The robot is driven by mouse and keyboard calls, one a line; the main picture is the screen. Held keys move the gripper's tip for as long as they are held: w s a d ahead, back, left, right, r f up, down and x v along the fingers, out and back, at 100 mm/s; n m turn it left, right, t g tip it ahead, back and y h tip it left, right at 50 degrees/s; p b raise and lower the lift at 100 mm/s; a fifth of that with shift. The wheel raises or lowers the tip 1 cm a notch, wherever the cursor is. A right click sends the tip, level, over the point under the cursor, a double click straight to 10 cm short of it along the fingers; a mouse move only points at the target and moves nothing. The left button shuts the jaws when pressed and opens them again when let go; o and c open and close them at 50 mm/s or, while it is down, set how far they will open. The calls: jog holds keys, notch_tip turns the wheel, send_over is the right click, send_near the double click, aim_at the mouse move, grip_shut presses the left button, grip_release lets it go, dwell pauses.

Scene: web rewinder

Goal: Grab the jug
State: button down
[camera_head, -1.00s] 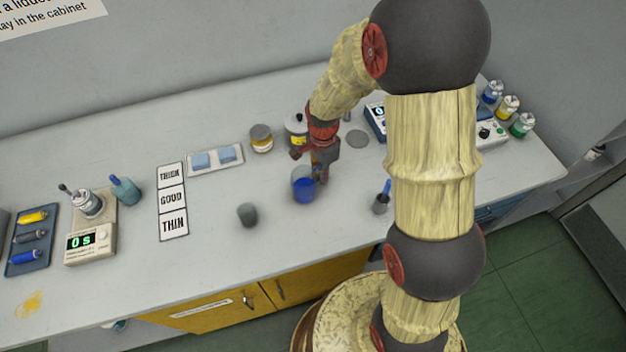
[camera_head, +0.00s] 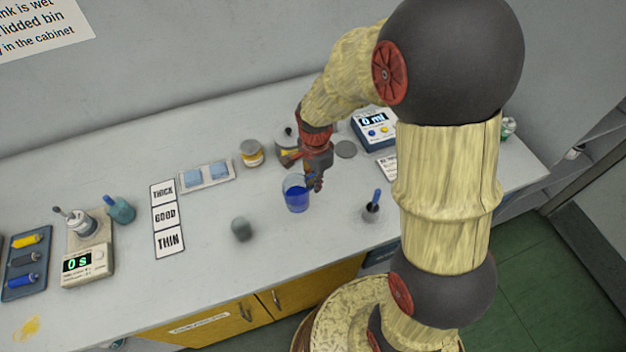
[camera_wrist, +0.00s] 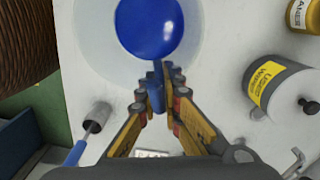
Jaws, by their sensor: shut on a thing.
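The jug (camera_head: 297,195) is a clear beaker-like vessel with blue liquid, upright near the middle of the bench. My gripper (camera_head: 314,184) is at its right side in the head view. In the wrist view, the jug's pale wall (camera_wrist: 85,32) and round blue contents fill the top. My gripper (camera_wrist: 160,80) has its two fingers close together there, shut on a narrow blue part at the jug's near side, seemingly its handle. The fingers hide part of this grip. I cannot tell whether the jug's base is off the bench.
A small grey cup (camera_head: 241,229) stands left of the jug. A pot with a blue-handled brush (camera_head: 372,211) is to the right. A yellow-labelled lidded can (camera_wrist: 283,88) and an amber jar (camera_head: 251,153) are behind. THICK/GOOD/THIN cards (camera_head: 166,217) lie left.

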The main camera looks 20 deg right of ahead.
jog(key=s+r+p, duration=0.3)
jog(key=s+r, duration=0.3)
jog(key=s, duration=0.4)
jog(key=shift+s+a+r, duration=0.15)
jog(key=shift+s+a, duration=0.15)
jog(key=shift+s, duration=0.1)
